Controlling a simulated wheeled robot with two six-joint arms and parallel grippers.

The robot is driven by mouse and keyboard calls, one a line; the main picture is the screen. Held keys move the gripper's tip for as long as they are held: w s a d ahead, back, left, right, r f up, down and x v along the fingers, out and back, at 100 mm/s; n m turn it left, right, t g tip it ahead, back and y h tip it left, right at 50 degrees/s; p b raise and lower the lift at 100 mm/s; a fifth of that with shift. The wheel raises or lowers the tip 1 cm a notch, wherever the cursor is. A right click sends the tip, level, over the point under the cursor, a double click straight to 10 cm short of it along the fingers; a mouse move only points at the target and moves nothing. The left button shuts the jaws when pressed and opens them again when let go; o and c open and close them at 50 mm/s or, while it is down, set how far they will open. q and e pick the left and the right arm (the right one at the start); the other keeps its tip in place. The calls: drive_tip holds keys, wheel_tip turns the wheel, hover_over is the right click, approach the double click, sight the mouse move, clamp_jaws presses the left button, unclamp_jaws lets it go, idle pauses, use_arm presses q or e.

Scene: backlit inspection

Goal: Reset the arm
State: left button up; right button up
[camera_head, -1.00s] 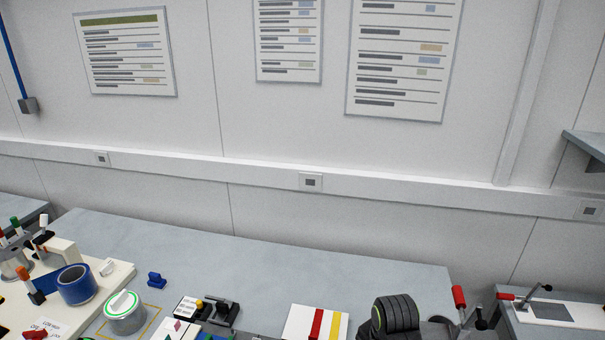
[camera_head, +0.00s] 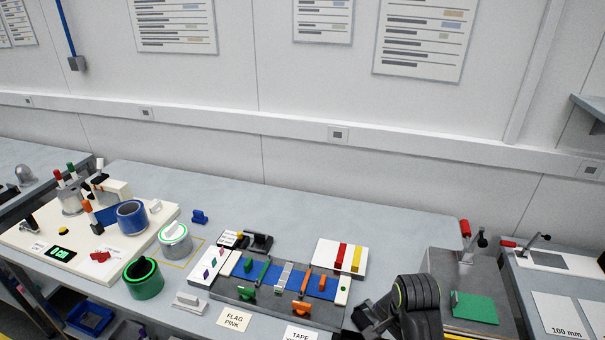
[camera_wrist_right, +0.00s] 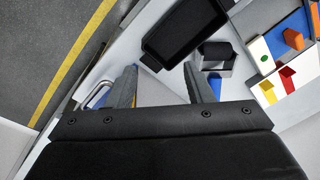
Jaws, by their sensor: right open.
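My right arm comes in at the lower right of the head view, its dark ribbed wrist (camera_head: 418,292) over the front right part of the bench. In the right wrist view my right gripper (camera_wrist_right: 163,90) has its two grey fingers spread apart with nothing between them. Behind the fingers are a pale surface and a dark box (camera_wrist_right: 185,32). My left gripper and left arm are not in the head view.
A grey block (camera_head: 455,262) with a green plate (camera_head: 476,307) stands right of my arm.

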drive_tip(key=s+d+n+t+h, duration=0.1)
drive_tip(key=s+d+n, duration=0.45)
drive_tip(key=s, duration=0.55)
drive_tip(key=s+d+n+t+h, duration=0.15)
drive_tip(key=s+d+n, duration=0.4)
drive_tip(key=s, duration=0.55)
wheel_tip(320, 180, down, 33)
drive_tip(key=d+g+y+b, duration=0.1)
drive_tip(key=d+b, duration=0.1)
drive_tip(key=b, duration=0.6)
use_arm(q)
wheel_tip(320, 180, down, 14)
drive_tip(key=b, duration=0.6)
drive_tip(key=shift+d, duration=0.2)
use_arm(e)
drive_tip(key=s+f, duration=0.7)
drive_tip(key=f, duration=0.4)
drive_tip(key=s+a+f+g, duration=0.1)
drive_tip(key=s+f, duration=0.7)
drive_tip(key=f, duration=0.3)
drive_tip(key=shift+a, duration=0.3)
drive_tip(key=shift+g+y, duration=0.25)
